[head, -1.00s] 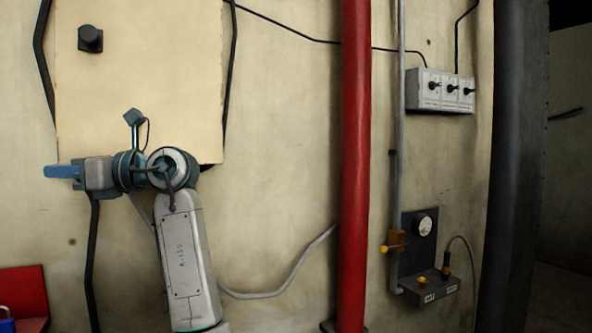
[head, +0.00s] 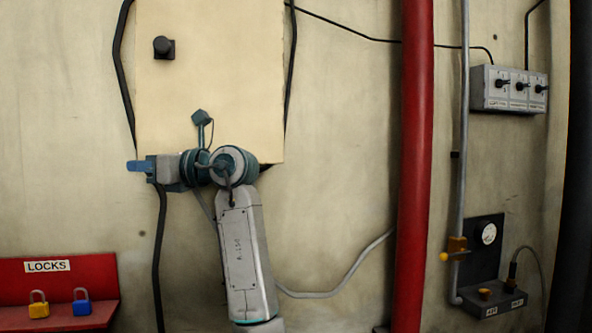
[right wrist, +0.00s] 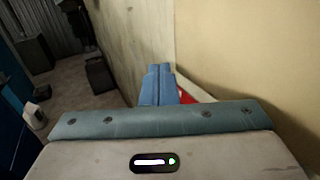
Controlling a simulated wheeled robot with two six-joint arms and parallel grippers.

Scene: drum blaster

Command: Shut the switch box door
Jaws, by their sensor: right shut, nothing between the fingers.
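The switch box door (head: 220,80) is a cream panel with a black knob (head: 163,47) near its left side, at the top of the head view. It appears flat to the wall in that view; whether a gap stays behind it cannot be told. Its top edge is cut off. My right gripper (head: 138,166) is shut and empty, pointing left at the door's lower left corner. In the right wrist view its blue fingers (right wrist: 158,84) are together, beside a close cream surface (right wrist: 245,60) on the right. Contact is unclear. My left gripper is out of view.
A red lock shelf (head: 100,270) with yellow and blue padlocks is at lower left. A red pipe (head: 415,170) runs upright to the right. A grey three-switch box (head: 509,90) and a gauge unit (head: 487,234) are farther right. Black cables hang around the door.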

